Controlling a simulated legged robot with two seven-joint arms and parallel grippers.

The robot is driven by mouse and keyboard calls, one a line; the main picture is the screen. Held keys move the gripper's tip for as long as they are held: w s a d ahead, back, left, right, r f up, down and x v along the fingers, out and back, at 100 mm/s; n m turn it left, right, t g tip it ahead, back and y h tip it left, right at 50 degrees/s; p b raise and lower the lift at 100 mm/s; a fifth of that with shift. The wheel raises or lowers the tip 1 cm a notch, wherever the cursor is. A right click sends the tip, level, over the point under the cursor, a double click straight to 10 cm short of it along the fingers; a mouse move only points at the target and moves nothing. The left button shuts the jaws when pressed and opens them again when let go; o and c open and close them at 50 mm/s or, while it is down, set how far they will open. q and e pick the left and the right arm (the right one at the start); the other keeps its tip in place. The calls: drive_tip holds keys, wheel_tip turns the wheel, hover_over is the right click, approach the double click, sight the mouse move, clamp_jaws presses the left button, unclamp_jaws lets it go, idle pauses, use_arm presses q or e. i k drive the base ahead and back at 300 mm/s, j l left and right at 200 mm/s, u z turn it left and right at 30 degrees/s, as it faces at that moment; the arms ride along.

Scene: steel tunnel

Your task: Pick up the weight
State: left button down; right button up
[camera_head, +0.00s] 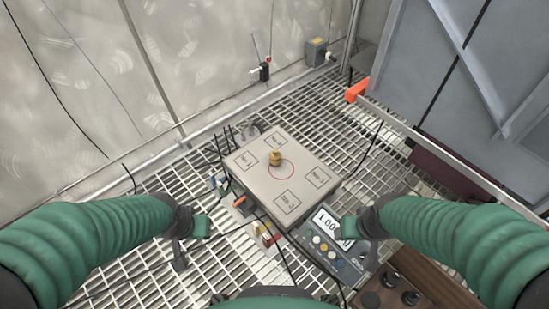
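The weight (275,158) is a small brass-coloured piece standing upright on the square scale plate (258,187), inside a red circle. Several printed rectangles surround the circle. The scale's display (326,222) shows a reading starting "1.00", partly covered by my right gripper. My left gripper (190,245) is to the lower left of the plate, over the grating, with its fingers apart and nothing between them. My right gripper (358,243) is to the lower right, in front of the display and panel; its fingers look apart and empty. Neither gripper touches the weight.
Metal grating (120,275) forms the floor, with loose cables around the scale. A wooden box with dark knobs (410,297) is at the lower right. A grey panel with an orange corner (357,89) stands at the upper right. The space above the plate is clear.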

sight(276, 157)
drive_tip(key=k+z, duration=0.35)
drive_tip(key=k+l+z, duration=0.15)
drive_tip(key=k+z, duration=0.2)
drive_tip(key=i+j+z, duration=0.2)
drive_tip(key=j+z, duration=0.25)
drive_tip(key=i+j+z, duration=0.1)
drive_tip(key=j+z, duration=0.85)
drive_tip(key=j, duration=1.05)
drive_tip(key=k+j, duration=0.15)
drive_tip(key=j, duration=0.7)
